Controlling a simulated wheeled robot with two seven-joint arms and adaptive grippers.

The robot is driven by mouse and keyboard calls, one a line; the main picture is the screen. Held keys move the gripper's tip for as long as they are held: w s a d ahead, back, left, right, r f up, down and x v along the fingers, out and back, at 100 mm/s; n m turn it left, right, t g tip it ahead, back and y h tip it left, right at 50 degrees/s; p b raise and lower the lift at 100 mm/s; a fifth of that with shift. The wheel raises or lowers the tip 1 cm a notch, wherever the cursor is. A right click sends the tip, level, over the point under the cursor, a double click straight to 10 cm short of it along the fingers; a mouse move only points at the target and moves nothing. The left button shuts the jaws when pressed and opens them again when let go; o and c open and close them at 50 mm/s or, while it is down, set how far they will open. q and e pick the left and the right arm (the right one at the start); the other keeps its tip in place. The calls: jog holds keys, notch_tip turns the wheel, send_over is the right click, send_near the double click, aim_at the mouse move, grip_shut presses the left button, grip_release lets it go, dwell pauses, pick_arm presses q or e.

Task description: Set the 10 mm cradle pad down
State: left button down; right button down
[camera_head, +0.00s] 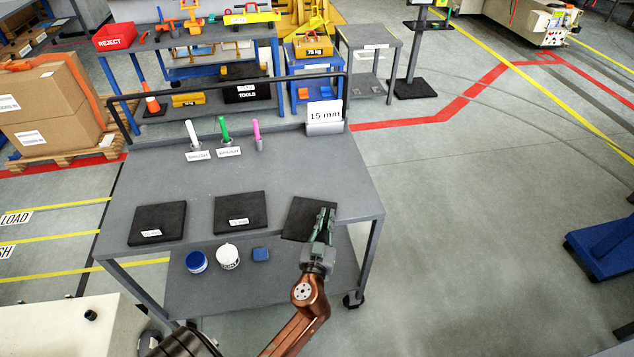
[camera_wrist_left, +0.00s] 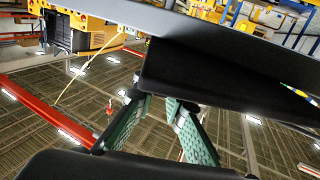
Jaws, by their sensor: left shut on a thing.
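A dark square pad (camera_head: 299,217) is at the front right of the grey trolley top (camera_head: 290,165), overlapping its front edge in the head view. My left gripper (camera_head: 325,226) is shut on its right side. I cannot read a label on this pad or tell if it touches the top. In the left wrist view, the green-padded fingers (camera_wrist_left: 160,122) reach a dark slab (camera_wrist_left: 215,80), which looks like the pad. Two similar dark pads with white labels, a middle one (camera_head: 241,208) and a left one (camera_head: 160,220), lie flat on the top. My right gripper is not seen.
A 15 mm sign (camera_head: 324,113) stands at the back right of the trolley. White, green (camera_head: 224,126) and pink upright pieces stand at the back. A blue-lidded tub (camera_head: 196,262), a white tub (camera_head: 228,256) and a blue block (camera_head: 261,254) are on the lower shelf.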

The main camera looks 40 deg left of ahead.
aim_at(328, 209)
pick_arm(q)
jog(key=x, duration=1.6)
jog(key=shift+w+a, duration=0.1)
jog(key=shift+w, duration=0.05)
jog(key=shift+f, duration=0.1)
jog(key=c, duration=2.4)
grip_release()
jog(key=shift+f, duration=0.1)
jog(key=o, duration=0.4)
jog(key=shift+o, duration=0.2)
jog(key=v, duration=1.2)
